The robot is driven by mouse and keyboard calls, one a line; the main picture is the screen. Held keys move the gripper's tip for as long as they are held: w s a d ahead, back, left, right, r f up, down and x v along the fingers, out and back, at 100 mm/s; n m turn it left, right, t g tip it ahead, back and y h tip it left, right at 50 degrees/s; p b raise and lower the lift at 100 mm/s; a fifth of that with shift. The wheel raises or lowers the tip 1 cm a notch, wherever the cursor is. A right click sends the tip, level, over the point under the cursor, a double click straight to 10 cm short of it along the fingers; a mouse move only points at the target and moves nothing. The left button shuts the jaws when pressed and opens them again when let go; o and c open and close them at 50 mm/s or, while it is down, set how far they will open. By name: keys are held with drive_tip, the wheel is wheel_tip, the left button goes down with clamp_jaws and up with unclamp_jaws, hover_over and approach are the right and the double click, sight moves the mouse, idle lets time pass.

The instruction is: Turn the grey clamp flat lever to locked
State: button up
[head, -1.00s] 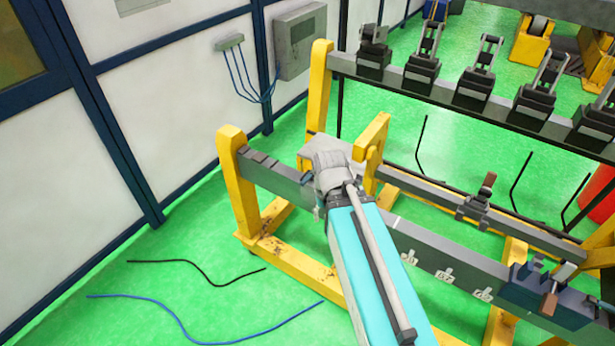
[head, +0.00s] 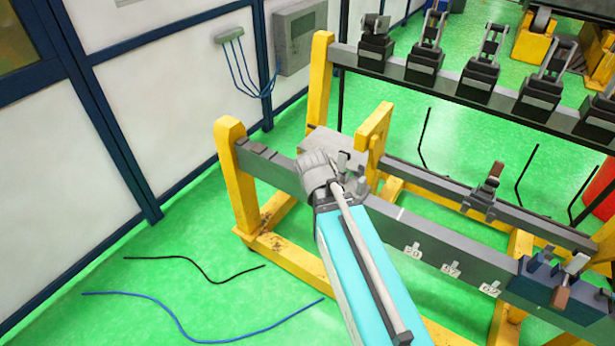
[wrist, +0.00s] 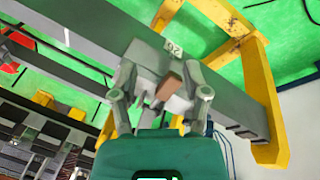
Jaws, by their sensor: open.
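The grey clamp (wrist: 146,58) sits on the long grey rail in the wrist view, by a white number tag. Its flat lever ends in a brown grip (wrist: 170,86), which shows between the fingers of my gripper (wrist: 163,84). The two fingers are apart, one on each side, and I see no clear contact. In the head view my gripper (head: 350,172) is over the left part of the front rail, and my wrist hides most of the clamp. I cannot tell the lever's exact angle.
The front rail (head: 385,222) carries several number tags. A blue block with a brown-handled clamp (head: 563,290) is at its right. Another brown-handled clamp (head: 487,188) is on the rail behind. A yellow post (head: 370,140) stands close beside my gripper. Cables (head: 190,325) lie on the floor.

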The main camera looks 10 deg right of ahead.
drive_tip(key=w+f+m+t+h+b, duration=0.2)
drive_tip(key=w+f+h+b, duration=0.15)
drive_tip(key=f+b, duration=0.2)
drive_tip(key=w+a+f+m+t+h+b, duration=0.1)
drive_tip(key=w+a+m+t+h+b, duration=0.3)
drive_tip(key=w+a+t+b, duration=0.5)
drive_tip(key=a+h+b, duration=0.2)
drive_tip(key=b, duration=0.6)
drive_tip(key=shift+w+m+t+b, duration=0.3)
drive_tip(key=shift+w+m+t, duration=0.1)
drive_tip(key=shift+f, duration=0.1)
drive_tip(key=shift+x, duration=6.9)
clamp_jaws()
